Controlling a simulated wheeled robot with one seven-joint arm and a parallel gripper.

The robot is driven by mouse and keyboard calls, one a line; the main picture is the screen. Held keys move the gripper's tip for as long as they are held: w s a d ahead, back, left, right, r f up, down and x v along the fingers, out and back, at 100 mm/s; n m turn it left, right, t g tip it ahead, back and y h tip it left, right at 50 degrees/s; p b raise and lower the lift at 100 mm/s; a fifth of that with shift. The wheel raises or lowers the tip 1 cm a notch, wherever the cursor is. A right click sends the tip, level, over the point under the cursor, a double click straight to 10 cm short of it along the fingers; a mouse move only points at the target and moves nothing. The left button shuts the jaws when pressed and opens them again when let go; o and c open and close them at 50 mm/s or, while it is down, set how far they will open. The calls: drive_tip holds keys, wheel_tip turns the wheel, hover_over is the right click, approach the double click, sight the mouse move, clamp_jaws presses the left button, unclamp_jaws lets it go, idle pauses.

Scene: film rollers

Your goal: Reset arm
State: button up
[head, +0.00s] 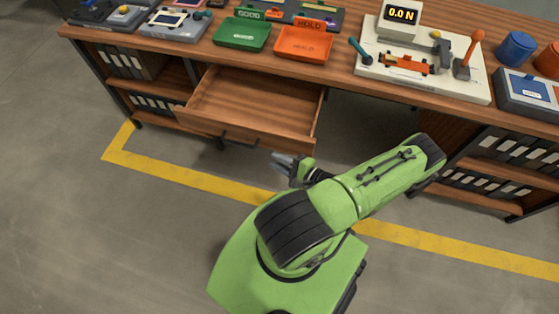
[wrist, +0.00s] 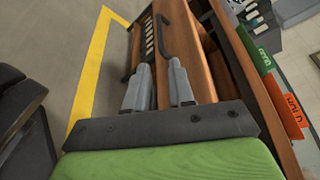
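My green arm (head: 370,185) is folded in front of the wooden workbench. My gripper (head: 277,157) hangs over the floor, just in front of the pulled-out drawer (head: 258,98) and apart from its black handle (head: 235,141). In the wrist view my gripper (wrist: 159,64) has its two grey fingers spread with a gap between them, and nothing is held. The wooden drawer front and the handle (wrist: 163,35) show beyond the fingertips. The visible inside of the drawer is bare in the head view.
A green tray (head: 242,34) and an orange HOLD tray (head: 303,45) sit on the bench above the drawer. A white force tester (head: 470,90) reading 0.0 N stands to their right. Shelves with binders (head: 500,150) flank the opening. Yellow tape (head: 200,181) crosses the open floor.

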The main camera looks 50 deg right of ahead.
idle(0.3)
drive_tip(key=w+a+r+n+g+y+p, duration=0.1)
drive_tip(key=w+a+r+n+g+p, duration=0.1)
drive_tip(key=a+r+n+g, duration=0.5)
drive_tip(key=w+r+n+g+y+p, duration=0.2)
drive_tip(key=r+n, duration=0.4)
drive_tip(key=r, duration=0.4)
drive_tip(key=w+a+r+n+g+y+p, duration=0.1)
drive_tip(key=w+a+r+n+g+p, duration=0.2)
drive_tip(key=r+n, duration=0.45)
drive_tip(key=s+a+r+n+h+p, duration=0.1)
drive_tip(key=s+a+r, duration=0.2)
drive_tip(key=r, duration=0.3)
drive_tip(key=s+a+r+n+t+h, duration=0.1)
drive_tip(key=s+a+r, duration=0.1)
drive_tip(key=a+r, duration=0.2)
drive_tip(key=s+a+r+n+t+h+p, duration=0.1)
drive_tip(key=s+a+r+h, duration=0.1)
drive_tip(key=r, duration=0.8)
drive_tip(key=shift+s+a+n+p, duration=0.3)
drive_tip(key=shift+s+a+n, duration=0.05)
drive_tip(key=shift+s+a, duration=0.45)
